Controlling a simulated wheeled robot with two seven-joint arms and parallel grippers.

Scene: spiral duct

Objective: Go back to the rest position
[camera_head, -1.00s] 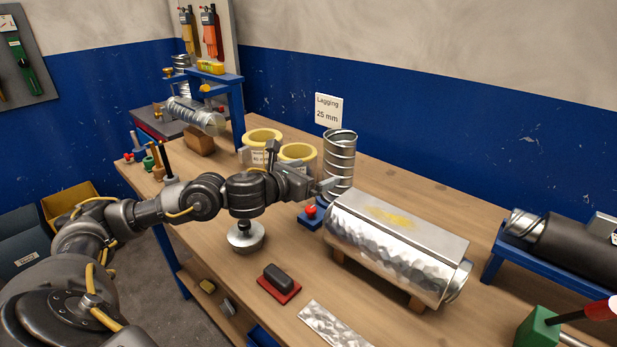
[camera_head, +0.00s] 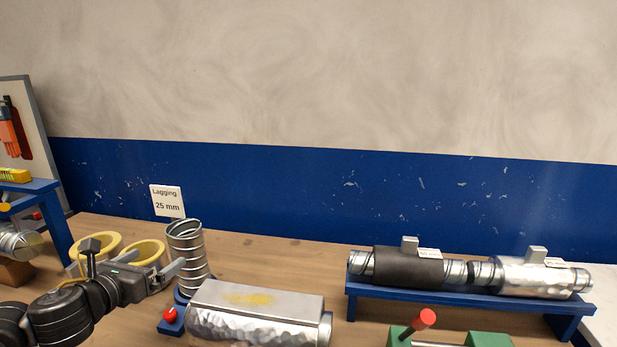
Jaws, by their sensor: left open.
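My left gripper (camera_head: 168,272) is at the lower left, with its arm coming in from the left edge. Its jaws are open and hold nothing that I can see. They are close to the left side of the upright spiral duct (camera_head: 188,252) in the picture; I cannot tell whether they touch it. The silver clad box section (camera_head: 258,313) lies to the right of the gripper, with a yellow smear on its top. My right gripper is out of view.
Two yellow rolls (camera_head: 143,250) stand behind the gripper. A blue rack (camera_head: 465,298) at right carries a black-wrapped duct (camera_head: 408,267) and a silver duct (camera_head: 522,277). A green block with a red-tipped handle (camera_head: 424,319) is at the front. A lagging sign (camera_head: 167,201) stands at the back.

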